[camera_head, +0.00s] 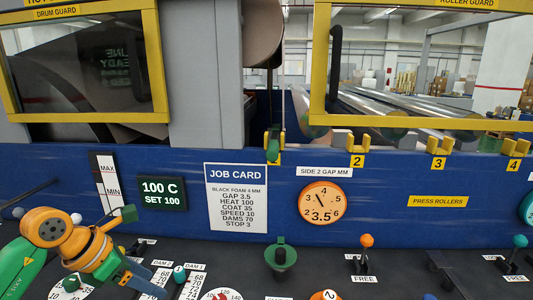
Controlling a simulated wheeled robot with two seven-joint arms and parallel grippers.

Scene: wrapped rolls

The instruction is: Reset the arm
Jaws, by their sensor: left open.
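My left arm comes in from the lower left in the head view, with a green link, orange joints and a blue-grey end piece. My left gripper (132,273) is open over the dark control desk, near the dam scales (160,276). I see nothing held in it. Its fingertips are small and partly hard to make out against the desk. My right arm and right gripper are not in view.
The blue machine front carries a job card (236,190), a 100 C display (162,194) and an orange gap dial (322,203). On the desk stand a green-collared knob (281,258), an orange-tipped lever (366,243) and a teal-tipped lever (519,243). Yellow numbered hooks (438,144) line the ledge.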

